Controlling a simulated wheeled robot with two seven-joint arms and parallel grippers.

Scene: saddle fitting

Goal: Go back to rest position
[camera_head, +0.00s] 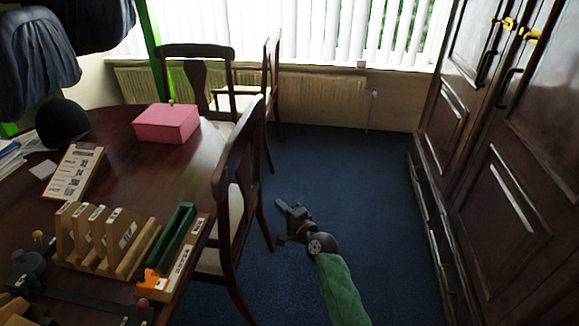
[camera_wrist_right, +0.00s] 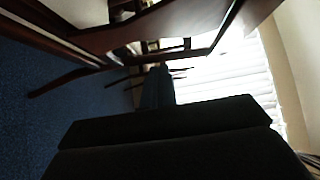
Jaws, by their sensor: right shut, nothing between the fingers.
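My right gripper (camera_head: 284,208) is in the middle of the head view, at the end of my green-sleeved arm that comes in from the bottom. It hangs over the blue carpet, to the right of a wooden chair, apart from the table. It is shut, with nothing in it. In the right wrist view the dark gripper body (camera_wrist_right: 165,130) fills the lower part, and the chair's wooden parts (camera_wrist_right: 150,30) show beyond it. My left gripper is not in view.
A chair (camera_head: 238,165) stands between table and gripper. A dark cabinet (camera_head: 510,190) stands at right. Blue carpet (camera_head: 350,180) is clear between.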

